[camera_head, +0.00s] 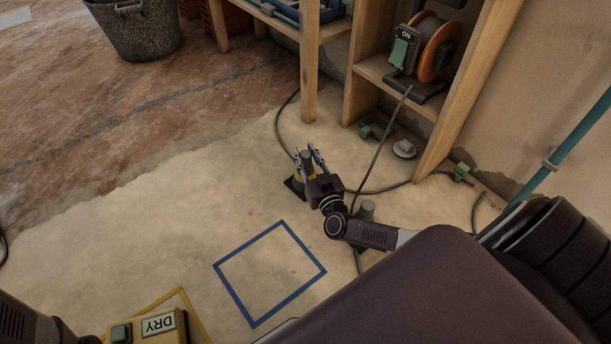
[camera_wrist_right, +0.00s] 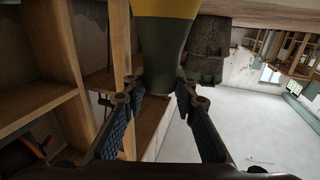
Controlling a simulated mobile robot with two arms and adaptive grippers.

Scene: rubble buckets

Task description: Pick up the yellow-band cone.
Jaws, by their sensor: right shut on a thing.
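The yellow-band cone (camera_head: 299,176) is a small dark green cone with a yellow band and a dark square base, on or just over the pale floor in the head view. My right gripper (camera_head: 311,157) is at its upper part, partly covering it. In the right wrist view the fingers (camera_wrist_right: 157,97) press on both sides of the cone's dark green tip (camera_wrist_right: 161,55), below the yellow band. The cone's base is outside that view. I cannot tell whether the base touches the floor. My left gripper is not in the head view.
A second greenish cone (camera_head: 367,208) stands partly behind my right arm. A blue square outline (camera_head: 252,321) marks bare floor. A wooden shelf (camera_head: 355,90), cables and an orange reel (camera_head: 437,50) are beyond. A metal bucket (camera_head: 137,28) stands far left.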

